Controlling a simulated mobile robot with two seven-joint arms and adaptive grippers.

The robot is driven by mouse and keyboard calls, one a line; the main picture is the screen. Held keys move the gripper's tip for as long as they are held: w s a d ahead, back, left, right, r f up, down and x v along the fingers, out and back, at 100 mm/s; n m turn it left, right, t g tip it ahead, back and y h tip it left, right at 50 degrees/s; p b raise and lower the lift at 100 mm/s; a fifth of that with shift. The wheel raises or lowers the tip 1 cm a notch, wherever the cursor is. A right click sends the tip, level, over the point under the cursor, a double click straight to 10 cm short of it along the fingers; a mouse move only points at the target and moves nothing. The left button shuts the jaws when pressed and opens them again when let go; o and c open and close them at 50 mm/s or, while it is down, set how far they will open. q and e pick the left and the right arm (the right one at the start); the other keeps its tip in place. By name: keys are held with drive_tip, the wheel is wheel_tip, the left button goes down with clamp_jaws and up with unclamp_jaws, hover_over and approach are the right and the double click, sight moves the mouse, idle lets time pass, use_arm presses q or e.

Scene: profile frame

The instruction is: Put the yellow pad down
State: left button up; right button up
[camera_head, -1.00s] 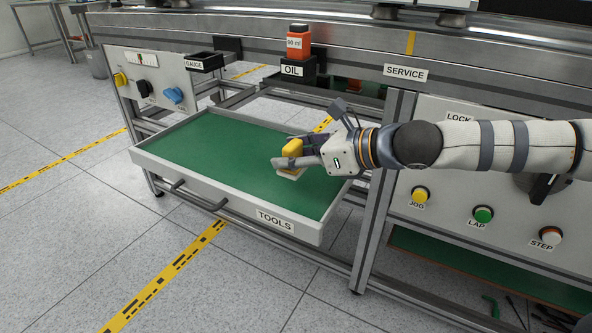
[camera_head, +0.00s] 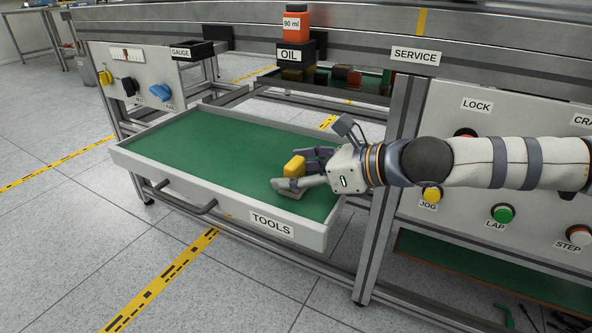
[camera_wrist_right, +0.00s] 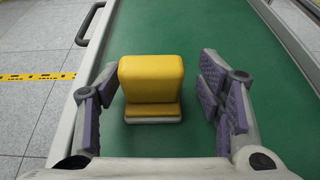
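The yellow pad (camera_head: 293,166) is a block with a pale grey base, at the right end of the open TOOLS drawer (camera_head: 200,190). It appears to rest upright on the drawer's green lining (camera_head: 215,150). My right gripper (camera_head: 305,172) reaches in from the right, with its fingers on both sides of the pad. In the right wrist view the yellow pad (camera_wrist_right: 151,78) stands between the spread purple finger faces. A gap shows on its right and a narrower one on its left. My left gripper is not in view.
The drawer's left and middle are bare. A frame post (camera_head: 390,190) stands close to the right of the drawer. The JOG button (camera_head: 432,194) and LAP button (camera_head: 503,213) sit on the panel below my right arm. An orange oil container (camera_head: 295,24) stands above the drawer.

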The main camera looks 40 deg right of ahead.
drive_tip(key=shift+r, duration=0.25)
use_arm(q)
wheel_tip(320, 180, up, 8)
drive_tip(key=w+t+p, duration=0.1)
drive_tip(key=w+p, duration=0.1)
drive_tip(key=p, duration=0.8)
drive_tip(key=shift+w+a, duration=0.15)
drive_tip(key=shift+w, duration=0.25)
use_arm(e)
drive_tip(key=v, duration=1.2)
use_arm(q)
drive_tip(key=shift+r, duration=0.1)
use_arm(e)
drive_tip(key=shift+f, duration=0.1)
